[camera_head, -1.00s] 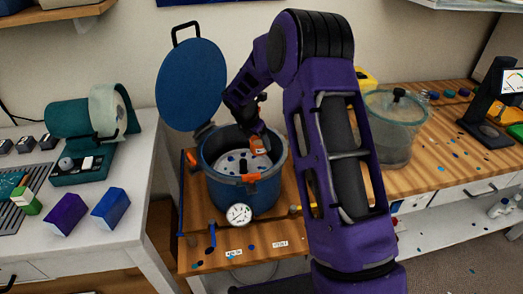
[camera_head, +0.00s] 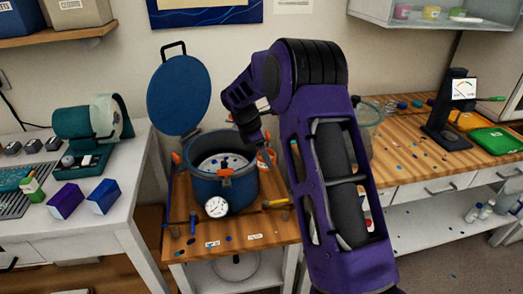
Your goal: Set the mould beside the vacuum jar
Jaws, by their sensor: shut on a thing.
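My gripper (camera_head: 264,150) hangs at the right rim of the blue pressure pot (camera_head: 224,188). It is shut on a small orange and pale piece (camera_head: 269,158), which seems to be the mould. The piece is small and partly covered by the fingers, so its shape is unclear. It shows at the pot's right edge; I cannot tell if it touches the rim. The clear vacuum jar (camera_head: 373,114) stands on the wooden bench at the right, mostly hidden behind my arm.
The pot's round blue lid (camera_head: 180,88) stands open behind it. The pot is on a low wooden stand (camera_head: 190,248) with tools. The bench (camera_head: 412,160) right of the jar has free room among blue specks.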

